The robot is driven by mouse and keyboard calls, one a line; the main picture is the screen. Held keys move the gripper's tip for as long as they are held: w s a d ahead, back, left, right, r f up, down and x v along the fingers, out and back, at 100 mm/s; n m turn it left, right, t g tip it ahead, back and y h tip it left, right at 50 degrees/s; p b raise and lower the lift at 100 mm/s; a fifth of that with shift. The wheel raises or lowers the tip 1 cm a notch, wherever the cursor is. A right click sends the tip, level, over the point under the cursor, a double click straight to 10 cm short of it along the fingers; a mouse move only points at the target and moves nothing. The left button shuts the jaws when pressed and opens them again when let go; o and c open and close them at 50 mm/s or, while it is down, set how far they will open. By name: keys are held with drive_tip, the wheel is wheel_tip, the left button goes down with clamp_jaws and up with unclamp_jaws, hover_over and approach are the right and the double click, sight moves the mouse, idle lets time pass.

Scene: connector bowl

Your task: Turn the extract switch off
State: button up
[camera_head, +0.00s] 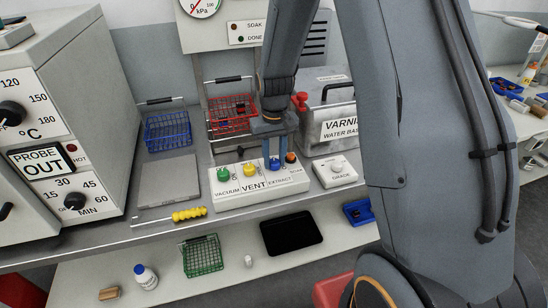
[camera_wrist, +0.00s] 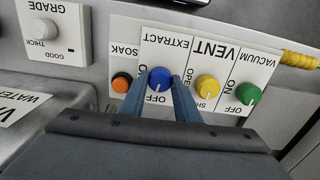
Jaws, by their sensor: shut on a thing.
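The extract switch is a blue knob (camera_wrist: 159,79) on a white panel (camera_wrist: 177,45) labelled EXTRACT, with OFF printed beside it. In the wrist view its pale pointer mark appears to face the OFF label. My gripper (camera_wrist: 160,88) has one finger on each side of the blue knob and is shut on it. In the head view my gripper (camera_head: 273,161) reaches down to the right part of the control box (camera_head: 240,199), and its fingers partly hide the knob.
A yellow vent knob (camera_wrist: 207,88), a green vacuum knob (camera_wrist: 248,93) and an orange soak button (camera_wrist: 122,82) sit close to the fingers. A grade dial (camera_head: 336,171) and a varnish tank (camera_head: 330,122) stand to the right in the head view. Wire baskets (camera_head: 168,131) stand behind.

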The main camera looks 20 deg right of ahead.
sight(274, 161)
drive_tip(key=shift+w+n, duration=0.1)
drive_tip(key=shift+n, duration=1)
drive_tip(key=shift+r, duration=0.1)
drive_tip(key=o, duration=1)
drive_tip(key=shift+o, duration=0.2)
drive_tip(key=shift+r+b, duration=0.95)
drive_tip(key=shift+r, duration=2.9)
drive_tip(key=s+m+t, duration=0.1)
drive_tip(key=s+m, duration=0.1)
drive_tip(key=s, duration=1.5)
drive_tip(key=shift+s, duration=0.3)
